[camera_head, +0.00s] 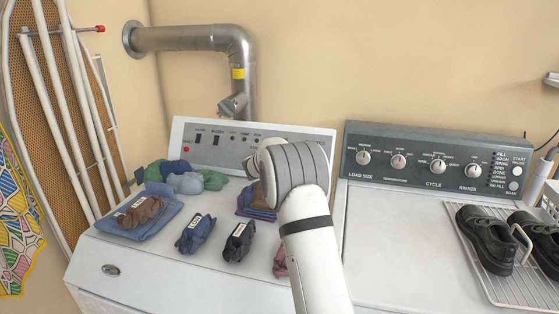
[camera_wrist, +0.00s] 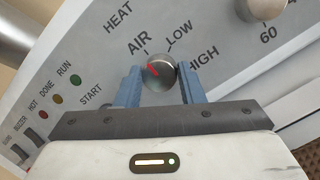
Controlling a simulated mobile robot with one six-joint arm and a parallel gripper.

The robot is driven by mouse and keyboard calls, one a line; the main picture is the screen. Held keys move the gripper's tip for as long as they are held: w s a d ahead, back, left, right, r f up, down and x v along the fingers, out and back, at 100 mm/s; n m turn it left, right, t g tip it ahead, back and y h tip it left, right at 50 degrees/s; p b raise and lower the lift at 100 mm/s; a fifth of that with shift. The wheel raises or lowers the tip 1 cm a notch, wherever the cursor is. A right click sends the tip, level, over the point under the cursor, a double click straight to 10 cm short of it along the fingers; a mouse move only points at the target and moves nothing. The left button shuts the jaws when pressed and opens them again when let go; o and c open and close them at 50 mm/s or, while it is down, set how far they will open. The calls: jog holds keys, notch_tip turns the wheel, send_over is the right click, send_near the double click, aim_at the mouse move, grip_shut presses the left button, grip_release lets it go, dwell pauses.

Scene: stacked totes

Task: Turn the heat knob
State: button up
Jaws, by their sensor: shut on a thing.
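The heat knob (camera_wrist: 159,73) is a round metal knob with a red pointer line, on the grey panel under the printed word HEAT. AIR, LOW and HIGH are printed around it. In the wrist view its red line points up and left, toward AIR. My gripper (camera_wrist: 160,82) has its two blue fingers on either side of the knob, shut on it. In the head view my white and grey arm reaches over the left machine to its panel (camera_head: 215,140); the knob and fingers are hidden behind the arm.
A second knob (camera_wrist: 262,8) is at the upper right of the wrist view, near the 60 mark. Folded clothes (camera_head: 150,212) and rolled socks lie on the left machine; shoes (camera_head: 487,240) stand on a rack at right.

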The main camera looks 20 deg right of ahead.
jog(key=shift+d, duration=0.15)
jog(key=c, duration=0.3)
jog(key=shift+f, duration=0.1)
jog(key=shift+f+m+b, duration=0.1)
jog(key=shift+m+b, duration=0.3)
jog(key=shift+b, duration=0.1)
jog(key=m+g+b, duration=0.1)
jog(key=m+b, duration=0.2)
jog(key=shift+f, duration=0.2)
jog(key=m+g+b, duration=0.1)
jog(key=m+b, duration=0.2)
jog(key=m, duration=0.1)
jog(key=shift+m+h+b, duration=0.3)
jog(key=shift+m+b, duration=0.1)
jog(key=shift+r+m+g+b, duration=0.1)
jog(key=shift+m+g+b, duration=0.2)
jog(key=shift+m+b, duration=1.15)
jog(key=shift+m+p, duration=0.5)
jog(key=shift+m, duration=0.25)
